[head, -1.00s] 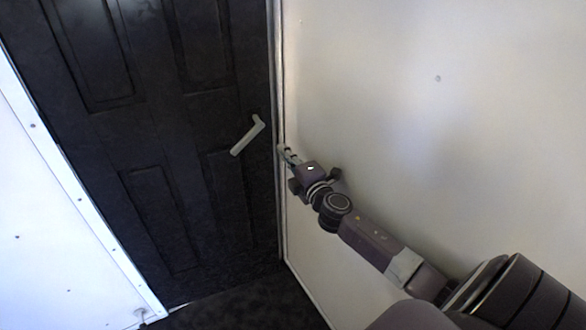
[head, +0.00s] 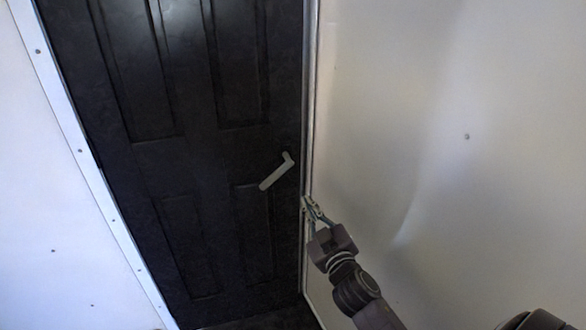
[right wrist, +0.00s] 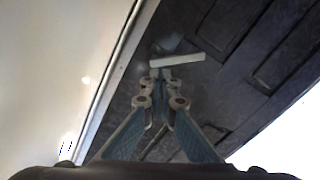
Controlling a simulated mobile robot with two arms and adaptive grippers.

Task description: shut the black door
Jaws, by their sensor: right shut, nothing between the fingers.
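The black door (head: 190,130) is a panelled door that fills the left middle of the head view, sitting in its white frame with no gap that I can make out. Its pale lever handle (head: 277,171) is near its right edge and tilts down to the left. In the right wrist view the handle (right wrist: 178,61) lies just beyond the fingertips. My right gripper (head: 308,203) is shut and empty, beside the door's right edge and below the handle. Whether it touches the door or the frame, I cannot tell. My left gripper is not in view.
A white wall (head: 450,150) with a small screw stands close on the right. A white wall with a riveted frame strip (head: 82,150) is on the left. A little dark floor shows below the door.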

